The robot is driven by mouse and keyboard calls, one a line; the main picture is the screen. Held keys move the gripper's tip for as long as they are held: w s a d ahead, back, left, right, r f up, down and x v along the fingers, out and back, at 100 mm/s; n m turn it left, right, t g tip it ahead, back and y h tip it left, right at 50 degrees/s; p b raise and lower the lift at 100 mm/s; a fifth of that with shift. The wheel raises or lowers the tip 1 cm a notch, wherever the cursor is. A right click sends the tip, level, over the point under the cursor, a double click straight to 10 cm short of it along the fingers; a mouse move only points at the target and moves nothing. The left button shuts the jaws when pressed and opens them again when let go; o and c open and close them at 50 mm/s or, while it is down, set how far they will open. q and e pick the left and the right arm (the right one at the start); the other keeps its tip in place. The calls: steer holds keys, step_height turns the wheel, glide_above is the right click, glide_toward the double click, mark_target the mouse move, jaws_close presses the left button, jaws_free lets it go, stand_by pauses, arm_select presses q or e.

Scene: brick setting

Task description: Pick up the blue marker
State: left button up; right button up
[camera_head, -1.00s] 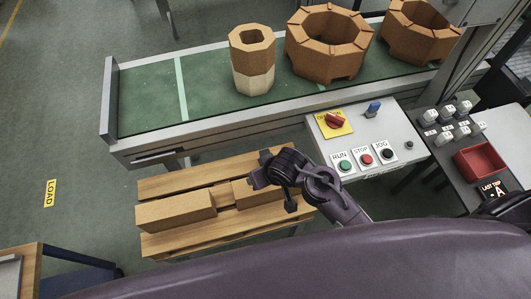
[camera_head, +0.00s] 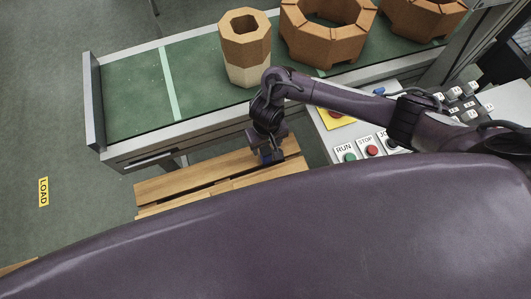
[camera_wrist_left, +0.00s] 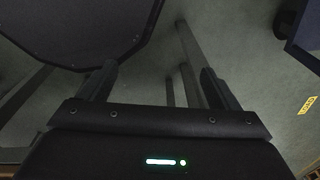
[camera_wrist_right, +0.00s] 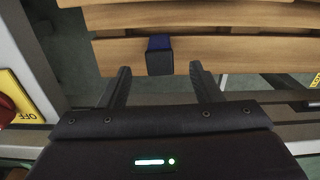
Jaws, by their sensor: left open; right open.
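A small dark block with a blue top (camera_wrist_right: 158,55), which looks like the blue marker, shows in the right wrist view against the wooden slats. It lies just beyond and between the fingertips of my right gripper (camera_wrist_right: 160,78), which is open and empty. In the head view my right gripper (camera_head: 268,142) points down over the pallet, and the bluish block (camera_head: 272,157) shows just under it. I cannot tell whether the fingers overlap it. My left gripper (camera_wrist_left: 158,80) is open and empty over the floor in its wrist view, and is not visible in the head view.
The wooden pallet (camera_head: 165,190) lies in front of the green conveyor (camera_head: 130,95). A two-tone hollow block (camera_head: 245,45) and large octagonal rings (camera_head: 325,40) stand on the conveyor. A control panel with buttons (camera_head: 372,150) is to the right, partly under my right arm.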

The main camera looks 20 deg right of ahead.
mark_target(266, 150)
steer(key=f, duration=0.4)
steer(key=shift+w+f, duration=0.3)
steer(key=shift+f, duration=0.4)
steer(key=c, duration=1.1)
arm_select(q)
steer(key=shift+w+f, duration=0.1)
steer(key=shift+w, duration=0.15)
arm_select(e)
steer(key=shift+o, duration=0.2)
steer(key=shift+r, duration=0.1)
